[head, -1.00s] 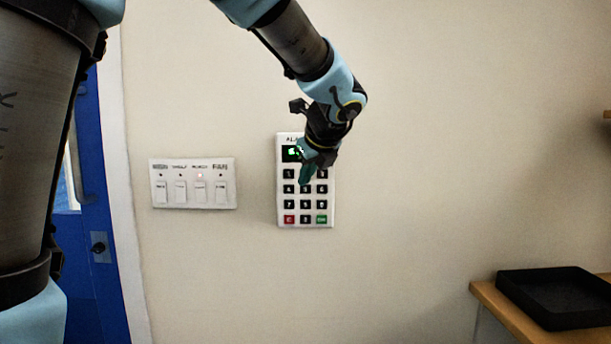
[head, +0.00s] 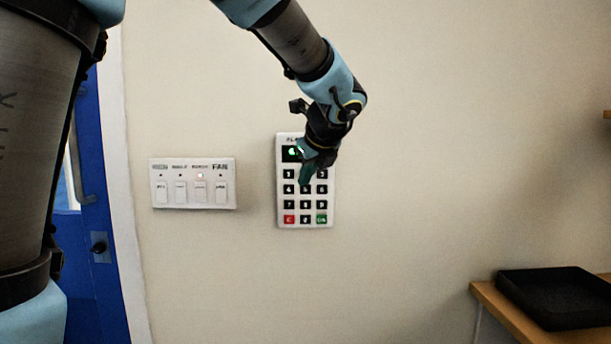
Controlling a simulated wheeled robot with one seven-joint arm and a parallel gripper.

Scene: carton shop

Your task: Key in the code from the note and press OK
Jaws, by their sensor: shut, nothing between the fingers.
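A white wall keypad (head: 283,207) with black number keys is at the centre of the head view. Its small display (head: 289,153) shows green characters, partly hidden by my gripper. A red C key (head: 289,219) is at the lower left and a green OK key (head: 321,219) at the lower right. My gripper (head: 305,183) is shut and empty, its tips pointing down in front of the upper middle keys. I cannot tell whether the tips touch a key. No note shows in this view.
A white switch panel (head: 193,201) with several switches is on the wall left of the keypad; one small light on it is lit. A blue door (head: 93,285) is at the far left. A black tray (head: 555,290) sits on a wooden table (head: 497,304) at lower right.

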